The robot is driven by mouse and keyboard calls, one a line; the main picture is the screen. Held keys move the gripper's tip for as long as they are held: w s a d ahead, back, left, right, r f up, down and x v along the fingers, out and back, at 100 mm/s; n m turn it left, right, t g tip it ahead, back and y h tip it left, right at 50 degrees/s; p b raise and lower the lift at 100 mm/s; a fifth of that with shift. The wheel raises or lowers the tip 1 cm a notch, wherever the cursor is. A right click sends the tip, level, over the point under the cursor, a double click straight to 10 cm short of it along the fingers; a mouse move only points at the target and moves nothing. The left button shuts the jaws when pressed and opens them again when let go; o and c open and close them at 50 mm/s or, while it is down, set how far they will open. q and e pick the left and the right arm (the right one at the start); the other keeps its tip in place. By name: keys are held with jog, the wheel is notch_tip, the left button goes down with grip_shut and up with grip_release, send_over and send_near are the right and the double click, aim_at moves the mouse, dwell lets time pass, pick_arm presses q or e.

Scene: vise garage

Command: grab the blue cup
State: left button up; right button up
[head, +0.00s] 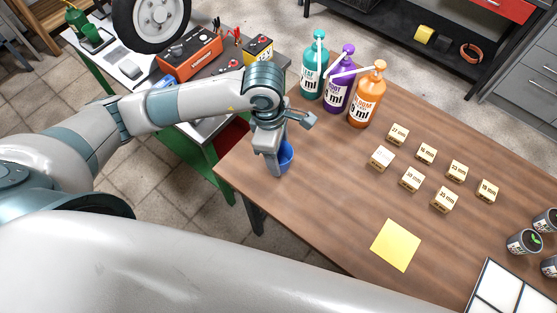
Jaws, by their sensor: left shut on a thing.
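The blue cup (286,156) is at the left edge region of the brown wooden table (335,200) in the head view. My left gripper (272,166) reaches down over it from the left and is shut on it. The gripper's fingers hide part of the cup's left side and rim. I cannot tell whether the cup touches the table or hangs just above it. My right gripper is not in view.
Teal (314,68), purple (340,80) and orange (367,97) pump bottles stand behind the cup. Several labelled wooden blocks (411,180) sit to the right. A yellow square (395,245) lies in front, near a white-panelled tray (500,290) and small plant pots (524,242).

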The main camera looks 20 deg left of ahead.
pick_arm(q)
jog(key=s+d+r+b, duration=0.2)
jog(key=s+d+r, duration=0.4)
jog(key=s, duration=0.3)
jog(key=shift+d+r+b, duration=0.25)
jog(key=shift+d+b, duration=0.1)
jog(key=shift+d, duration=0.25)
